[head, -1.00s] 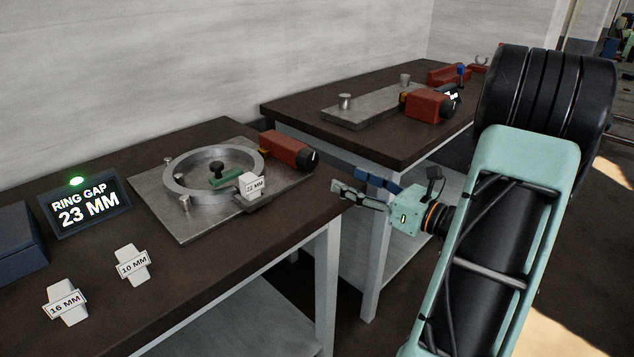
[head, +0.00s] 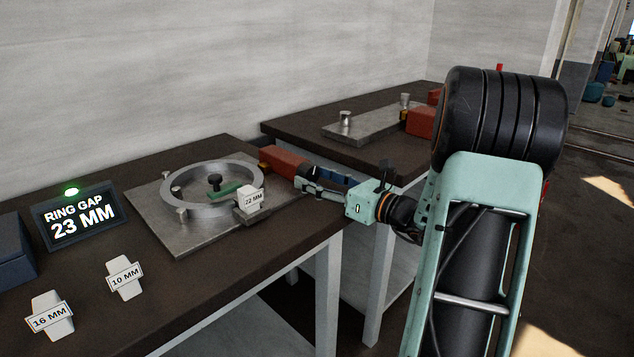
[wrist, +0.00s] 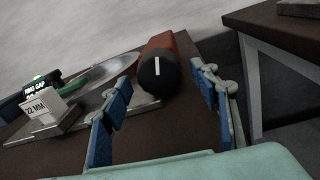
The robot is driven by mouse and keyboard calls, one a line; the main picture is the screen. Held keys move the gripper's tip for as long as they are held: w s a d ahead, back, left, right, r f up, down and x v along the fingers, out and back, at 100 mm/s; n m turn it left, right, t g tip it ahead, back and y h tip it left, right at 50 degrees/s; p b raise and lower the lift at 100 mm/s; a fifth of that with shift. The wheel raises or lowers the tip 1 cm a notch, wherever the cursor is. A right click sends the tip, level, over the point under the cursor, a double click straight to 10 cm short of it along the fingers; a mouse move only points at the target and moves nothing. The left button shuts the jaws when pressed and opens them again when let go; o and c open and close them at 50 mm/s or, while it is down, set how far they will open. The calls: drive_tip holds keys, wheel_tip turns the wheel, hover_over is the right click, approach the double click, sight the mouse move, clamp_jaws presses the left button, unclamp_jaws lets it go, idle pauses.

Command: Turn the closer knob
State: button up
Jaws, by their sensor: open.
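The closer knob (wrist: 157,76) is black with a white mark, on the end of a red housing (head: 280,162) at the near table's right side. In the wrist view its mark points roughly upward. My gripper (head: 309,178) is open, its blue-padded fingers on either side of the knob in the wrist view. In the head view the fingers partly hide the knob. A metal ring (head: 172,203) lies on the plate beside the housing, with a 22 MM block (head: 253,199) at its edge. The lit display (head: 80,221) reads RING GAP 23 MM.
The 10 MM block (head: 125,278) and 16 MM block (head: 50,317) lie on the near table (head: 200,290). A second table (head: 385,150) stands behind with another red housing (head: 420,121). A gap separates the two tables.

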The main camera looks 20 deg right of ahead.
drive_tip(key=c, duration=1.2)
drive_tip(key=shift+o, duration=0.2)
drive_tip(key=shift+n+b, duration=0.4)
drive_tip(key=shift+n, duration=0.4)
drive_tip(key=o, duration=1.2)
drive_tip(key=shift+c, duration=0.2)
